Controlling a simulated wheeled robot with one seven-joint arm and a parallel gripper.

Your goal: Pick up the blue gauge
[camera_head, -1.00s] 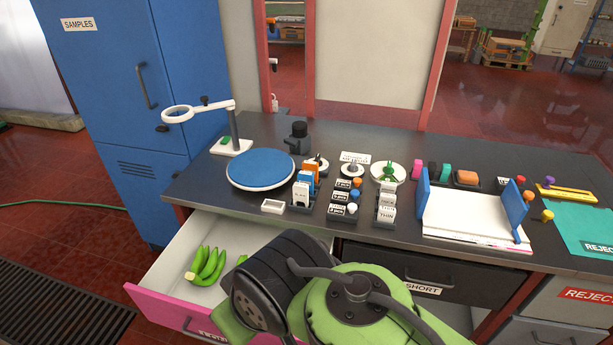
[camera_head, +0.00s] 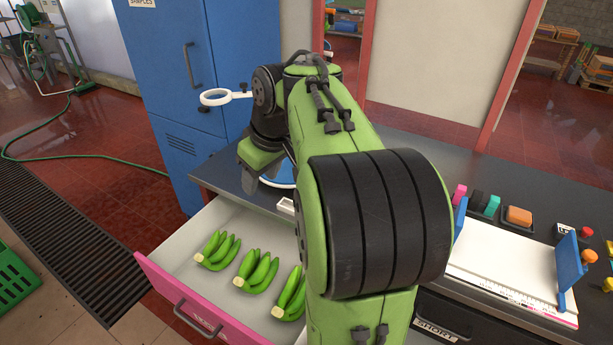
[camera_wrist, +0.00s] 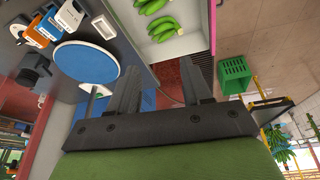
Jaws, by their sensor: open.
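My gripper (camera_wrist: 160,88) is open and empty in the wrist view, its two dark fingers wide apart. It points past the counter edge toward the open drawer and the floor. In the head view my arm hides that part of the counter, and my fingers do not show clearly.
A round blue disc (camera_wrist: 85,65) lies on the counter near the blocks. The open drawer (camera_head: 165,272) holds green banana bunches (camera_head: 258,270). A white-ringed stand (camera_head: 222,97) and a blue cabinet (camera_head: 180,110) are behind. A white tray with blue ends (camera_head: 510,262) is at right.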

